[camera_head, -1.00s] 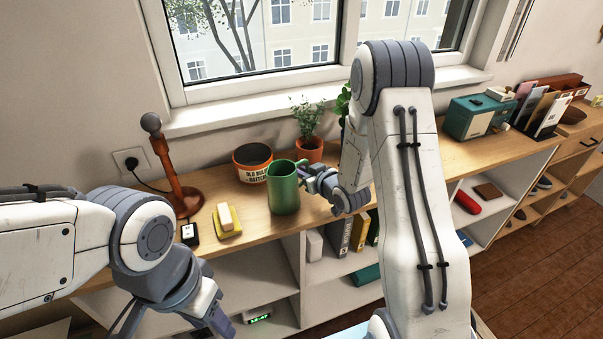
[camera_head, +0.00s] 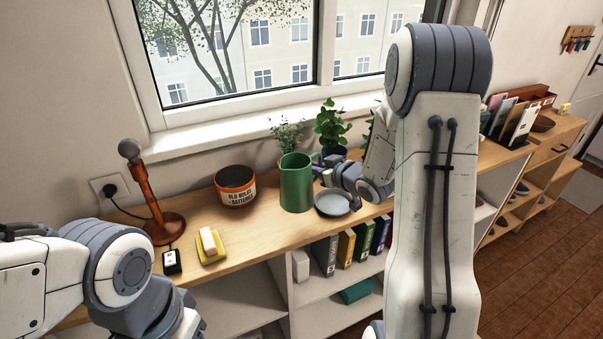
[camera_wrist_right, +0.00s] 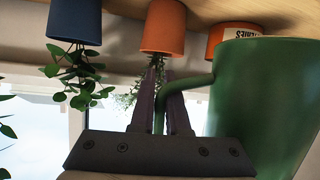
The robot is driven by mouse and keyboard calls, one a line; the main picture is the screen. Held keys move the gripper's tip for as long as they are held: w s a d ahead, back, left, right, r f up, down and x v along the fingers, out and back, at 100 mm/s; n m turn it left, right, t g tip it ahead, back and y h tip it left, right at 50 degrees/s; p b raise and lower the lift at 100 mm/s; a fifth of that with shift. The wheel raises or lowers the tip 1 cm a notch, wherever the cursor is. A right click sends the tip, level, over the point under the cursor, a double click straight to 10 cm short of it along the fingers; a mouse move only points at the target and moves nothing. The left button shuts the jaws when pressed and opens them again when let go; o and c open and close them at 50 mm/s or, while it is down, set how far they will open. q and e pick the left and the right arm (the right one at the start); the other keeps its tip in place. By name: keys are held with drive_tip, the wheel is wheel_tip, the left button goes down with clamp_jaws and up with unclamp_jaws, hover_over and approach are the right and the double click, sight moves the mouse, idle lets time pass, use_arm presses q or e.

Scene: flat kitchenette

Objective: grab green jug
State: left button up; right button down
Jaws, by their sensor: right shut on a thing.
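The green jug (camera_head: 296,184) is upright over the wooden counter, in front of the potted plants. It appears raised off the counter top. My right gripper (camera_head: 322,172) is at the jug's right side. In the right wrist view, the fingers of my right gripper (camera_wrist_right: 172,105) are shut on the handle of the green jug (camera_wrist_right: 262,100), whose body fills the right side of that view. My left arm shows at the lower left of the head view, but its gripper is cut off by the bottom edge.
A grey plate (camera_head: 332,203) lies on the counter (camera_head: 255,232) just right of the jug. An orange-and-black tin (camera_head: 235,187) stands to its left, with a yellow sponge dish (camera_head: 211,247) and an orange stand (camera_head: 153,200) farther left. A plant in a dark pot (camera_head: 332,130) is behind.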

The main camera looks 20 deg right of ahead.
drive_tip(key=shift+s+d+r, duration=0.25)
drive_tip(key=shift+d+r, duration=0.15)
drive_tip(key=shift+d, duration=0.2)
drive_tip(key=shift+s+d+r, duration=0.25)
drive_tip(key=shift+d+r, duration=0.15)
drive_tip(key=shift+d, duration=0.2)
drive_tip(key=shift+s+d+r, duration=0.25)
drive_tip(key=shift+d+r, duration=0.15)
drive_tip(key=shift+d, duration=0.2)
